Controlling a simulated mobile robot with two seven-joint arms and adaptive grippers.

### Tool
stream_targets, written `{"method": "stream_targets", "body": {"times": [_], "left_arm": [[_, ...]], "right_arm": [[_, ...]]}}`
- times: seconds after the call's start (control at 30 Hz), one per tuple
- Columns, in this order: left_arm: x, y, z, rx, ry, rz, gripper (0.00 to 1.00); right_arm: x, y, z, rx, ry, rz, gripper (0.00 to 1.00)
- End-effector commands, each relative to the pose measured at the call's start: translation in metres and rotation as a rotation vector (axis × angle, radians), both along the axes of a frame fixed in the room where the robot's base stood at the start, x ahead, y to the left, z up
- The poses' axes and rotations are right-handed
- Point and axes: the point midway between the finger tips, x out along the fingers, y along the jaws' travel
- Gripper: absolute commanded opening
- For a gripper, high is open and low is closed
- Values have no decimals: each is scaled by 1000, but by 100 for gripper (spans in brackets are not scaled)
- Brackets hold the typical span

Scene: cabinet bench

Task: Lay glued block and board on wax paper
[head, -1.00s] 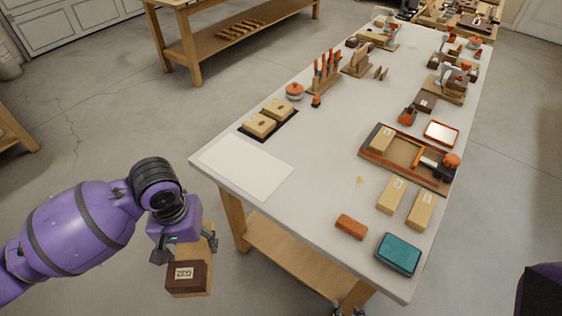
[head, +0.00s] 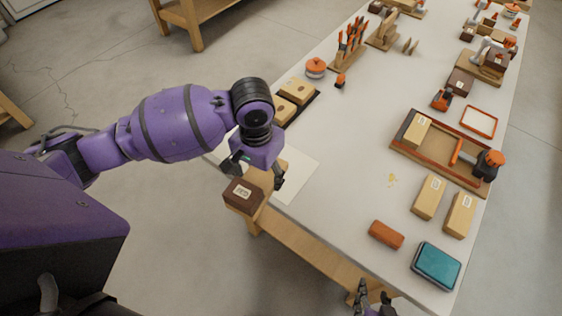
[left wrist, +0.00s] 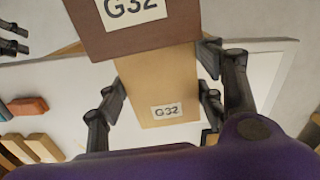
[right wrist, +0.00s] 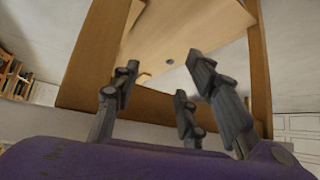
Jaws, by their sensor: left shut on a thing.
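My left gripper (head: 256,172) is shut on the light wooden board (left wrist: 158,85), marked G32. The dark brown block (head: 243,194), also marked G32, is joined to one end of the board; it shows large in the left wrist view (left wrist: 125,25). Both are held near the table's left edge, beside and partly in front of the wax paper (head: 302,172). The white paper lies flat and bare on the table corner, partly hidden by my left gripper and arm. My right gripper (head: 371,298) is open and empty by the table's front edge; its fingers stand apart in the right wrist view (right wrist: 170,105).
Two light blocks on a dark mat (head: 300,108) lie behind the paper. An orange-brown block (head: 386,235), a teal box (head: 436,265), two tan blocks (head: 429,197) and a wooden tray (head: 400,151) stand to the right.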

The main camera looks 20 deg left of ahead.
Motion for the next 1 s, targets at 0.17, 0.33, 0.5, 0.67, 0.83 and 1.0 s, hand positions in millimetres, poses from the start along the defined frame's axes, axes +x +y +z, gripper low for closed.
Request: {"method": "stream_targets", "body": {"times": [0.17, 0.33, 0.5, 0.67, 0.83, 1.0], "left_arm": [[38, -28, -1, -12, 4, -319, 30], [78, -60, 7, -19, -1, -696, 30], [117, -94, 20, -18, -8, -1089, 30], [144, -122, 35, -12, -13, -1401, 30], [160, -139, 47, -4, -16, -1607, 30], [161, -138, 49, 1, -16, -1678, 30]], "right_arm": [[-7, -1, -10, -1, 16, -6, 40], [-13, -5, -17, -8, 27, -8, 40], [-17, -12, -21, -20, 28, -10, 40], [-19, -17, -26, -30, 29, -9, 40], [-19, -17, -28, -31, 29, -9, 40], [-15, -16, -25, -29, 21, -10, 40]]}}
